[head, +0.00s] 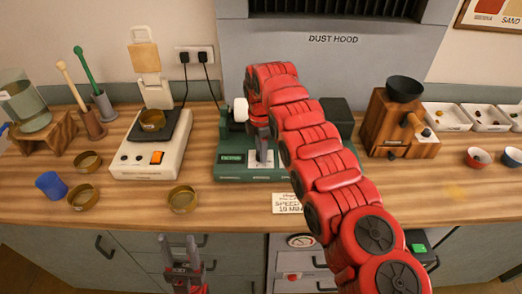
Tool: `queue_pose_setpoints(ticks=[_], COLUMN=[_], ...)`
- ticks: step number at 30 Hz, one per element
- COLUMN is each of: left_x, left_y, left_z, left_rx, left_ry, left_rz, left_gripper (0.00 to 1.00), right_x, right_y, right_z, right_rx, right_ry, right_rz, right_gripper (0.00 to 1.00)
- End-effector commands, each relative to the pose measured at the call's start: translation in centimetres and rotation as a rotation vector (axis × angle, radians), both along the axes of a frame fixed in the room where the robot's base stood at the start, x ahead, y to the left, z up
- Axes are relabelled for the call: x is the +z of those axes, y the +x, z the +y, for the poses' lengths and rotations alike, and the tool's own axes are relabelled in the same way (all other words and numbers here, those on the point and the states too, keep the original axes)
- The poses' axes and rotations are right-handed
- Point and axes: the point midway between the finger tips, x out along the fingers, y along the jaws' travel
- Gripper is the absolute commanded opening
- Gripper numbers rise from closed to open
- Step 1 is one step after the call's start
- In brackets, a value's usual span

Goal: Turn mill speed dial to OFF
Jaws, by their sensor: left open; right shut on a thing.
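The green mill (228,172) stands at the middle of the table, its right part largely hidden behind my red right arm. A pale plate (254,165) is on its front, where the speed dial appears to be; the dial itself is hidden by the fingers, and its setting cannot be read. My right gripper (262,152) points down at this plate, shut on what looks like the dial. My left gripper (183,270) is open and empty, low in front of the drawers, apart from the mill.
A white scale (140,165) with an orange switch stands left of the mill, near several brass dishes (183,198) and a blue cup (50,185). A wooden grinder (388,125) stands to the right. A note card (286,204) lies at the front edge.

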Motion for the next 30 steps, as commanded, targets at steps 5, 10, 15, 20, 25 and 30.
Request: queue_pose_setpoints(ticks=[5, 10, 15, 20, 25, 30], left_x=[0.09, 0.14, 0.19, 0.22, 0.26, 0.26], left_y=[0.01, -0.01, 0.0, 0.0, -0.01, 0.0], left_z=[0.0, 0.0, 0.0, 0.0, 0.0, 0.0], left_rx=[0.0, 0.0, 0.0, 0.0, 0.0, 0.0], left_ry=[0.0, 0.0, 0.0, 0.0, 0.0, 0.0], left_rz=[0.0, 0.0, 0.0, 0.0, 0.0, 0.0], left_gripper=[0.5, 0.5, 0.5, 0.5, 0.5, 0.5], right_x=[0.11, 0.12, 0.13, 0.13, 0.13, 0.13], right_y=[0.08, 0.09, 0.1, 0.1, 0.1, 0.11], right_z=[-0.02, -0.02, -0.02, -0.02, -0.02, -0.02], right_rx=[0.164, 0.325, 0.483, 0.617, 0.732, 0.813], right_ry=[0.0, 0.0, 0.0, -0.001, 0.0, 0.0], right_rz=[-0.003, -0.003, -0.003, -0.003, -0.004, -0.004], right_gripper=[0.0, 0.0, 0.0, 0.0, 0.0, 0.0])
